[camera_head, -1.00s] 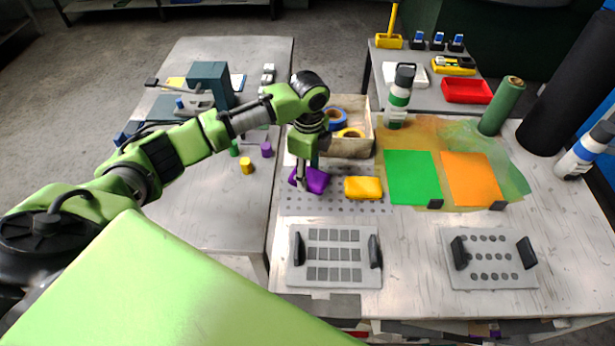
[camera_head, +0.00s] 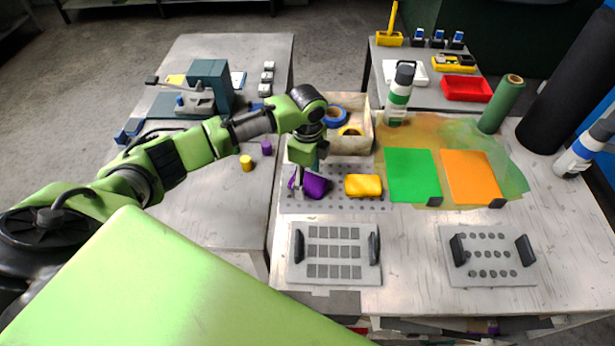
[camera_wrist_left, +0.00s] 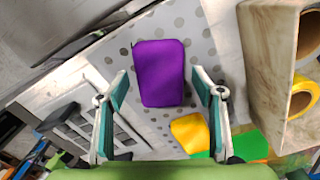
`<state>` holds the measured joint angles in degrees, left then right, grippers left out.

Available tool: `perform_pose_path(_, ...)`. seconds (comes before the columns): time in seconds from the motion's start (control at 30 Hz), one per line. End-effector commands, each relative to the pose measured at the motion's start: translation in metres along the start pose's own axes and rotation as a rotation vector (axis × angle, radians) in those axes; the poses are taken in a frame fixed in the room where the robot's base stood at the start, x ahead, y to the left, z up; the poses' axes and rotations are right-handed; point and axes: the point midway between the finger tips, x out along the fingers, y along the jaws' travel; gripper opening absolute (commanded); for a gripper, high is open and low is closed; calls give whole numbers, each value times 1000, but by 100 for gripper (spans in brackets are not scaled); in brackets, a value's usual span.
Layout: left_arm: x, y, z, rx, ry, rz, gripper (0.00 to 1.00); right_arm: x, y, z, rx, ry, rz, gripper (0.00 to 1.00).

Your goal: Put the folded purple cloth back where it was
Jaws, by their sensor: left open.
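The folded purple cloth (camera_head: 318,187) lies at the upper left of the perforated grey plate (camera_head: 345,205), left of a folded yellow cloth (camera_head: 363,185). My left gripper (camera_head: 298,182) is at the purple cloth's left side in the head view and hides part of it. In the left wrist view the purple cloth (camera_wrist_left: 160,72) shows whole, in line with the gap between the two spread fingers of the left gripper (camera_wrist_left: 160,82). The fingers are open and nothing is gripped. My right gripper is not in view.
A wooden bin (camera_head: 352,143) with blue and yellow tape rolls stands just behind the plate. A green sheet (camera_head: 410,172) and an orange sheet (camera_head: 470,175) lie to the right. A die with square holes (camera_head: 338,277) lies in front of the plate.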

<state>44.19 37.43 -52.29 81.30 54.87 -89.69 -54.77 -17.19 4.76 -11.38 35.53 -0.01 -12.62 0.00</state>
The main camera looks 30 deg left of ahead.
Motion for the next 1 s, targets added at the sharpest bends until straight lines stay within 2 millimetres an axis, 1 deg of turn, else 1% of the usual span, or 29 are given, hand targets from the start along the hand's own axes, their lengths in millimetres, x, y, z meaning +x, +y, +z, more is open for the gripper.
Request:
perform_pose_path(0.13,-6,0,0,0,0,-1,61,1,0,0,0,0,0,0)
perform_pose_path(0.23,-19,-2,0,0,0,-4,61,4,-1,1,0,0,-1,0)
perform_pose_path(0.5,-77,-2,0,-1,1,-6,61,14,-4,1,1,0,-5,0)
perform_pose_path(0.6,-96,-1,0,1,1,-4,61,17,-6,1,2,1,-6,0)
perform_pose_path(0.7,-110,-2,0,0,1,-4,61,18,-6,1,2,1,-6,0)
perform_pose_path(0.83,-120,-1,0,0,1,-1,61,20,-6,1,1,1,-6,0)
perform_pose_path(1.0,-124,0,0,-1,0,0,61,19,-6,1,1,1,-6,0)
